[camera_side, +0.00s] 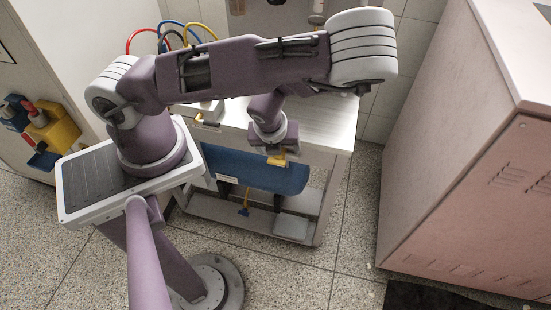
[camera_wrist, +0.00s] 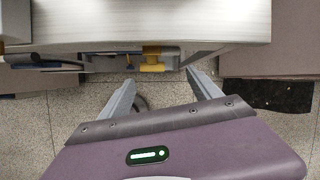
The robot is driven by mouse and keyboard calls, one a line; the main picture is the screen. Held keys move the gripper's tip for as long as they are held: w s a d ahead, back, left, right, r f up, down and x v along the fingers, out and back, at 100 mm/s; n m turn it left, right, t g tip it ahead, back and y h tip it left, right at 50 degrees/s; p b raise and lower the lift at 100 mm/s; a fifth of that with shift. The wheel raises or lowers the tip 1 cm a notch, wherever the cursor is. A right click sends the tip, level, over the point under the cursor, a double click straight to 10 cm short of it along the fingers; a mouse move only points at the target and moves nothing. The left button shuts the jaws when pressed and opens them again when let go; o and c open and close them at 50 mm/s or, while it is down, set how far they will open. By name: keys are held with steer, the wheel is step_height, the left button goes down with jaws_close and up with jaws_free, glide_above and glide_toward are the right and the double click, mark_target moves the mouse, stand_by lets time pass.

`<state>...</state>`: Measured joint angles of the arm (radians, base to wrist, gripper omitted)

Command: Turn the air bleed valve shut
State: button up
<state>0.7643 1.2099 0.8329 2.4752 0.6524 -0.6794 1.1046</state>
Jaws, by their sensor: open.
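A small yellow valve handle (camera_wrist: 152,58), which I take to be the air bleed valve, sits under the front edge of the metal worktop in the wrist view. In the side view a yellow part (camera_side: 277,160) shows right below my wrist, above a blue tank (camera_side: 245,172). My gripper (camera_wrist: 160,77) is open, its two grey fingers apart and nothing between them. The yellow handle lies just beyond the fingertips, roughly between them in the picture; I see no contact. In the side view the fingers are mostly hidden by my wrist.
The metal worktop (camera_side: 325,125) overhangs the valve; its front edge (camera_wrist: 150,43) crosses the wrist view. A large pinkish cabinet (camera_side: 470,165) stands at right. Speckled floor between is clear.

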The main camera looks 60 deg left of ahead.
mark_target(274, 162)
steer(key=a+f+m, duration=0.1)
steer(key=f, duration=0.2)
steer(key=a+f, duration=0.1)
steer(key=f, duration=0.1)
steer(key=a+f+m, duration=0.1)
steer(key=f, duration=0.2)
steer(key=shift+w+f+m, duration=0.3)
steer(key=shift+d, duration=0.1)
steer(key=c, duration=1.4)
steer(key=shift+s+a+t+h, duration=0.4)
steer(key=shift+t+h, duration=0.3)
steer(key=shift+h, duration=0.1)
steer(key=shift+s+a+f+n+t+h, duration=0.15)
steer(key=shift+n+t+h, duration=0.15)
steer(key=shift+t+h, duration=0.2)
steer(key=shift+a+f+n+t+h, duration=0.1)
steer(key=shift+n+t+h, duration=0.2)
steer(key=shift+t+h, duration=0.15)
steer(key=shift+s+a+f+n+t+h, duration=0.1)
steer(key=shift+n+t+h, duration=0.05)
steer(key=shift+t+h, duration=0.4)
steer(key=shift+a+n+t+h, duration=0.15)
steer(key=shift+t+h, duration=0.15)
steer(key=shift+t, duration=0.3)
steer(key=shift+s+d+f+t+h, duration=0.1)
steer(key=shift+s+f+t+h, duration=0.1)
steer(key=shift+t+h, duration=0.5)
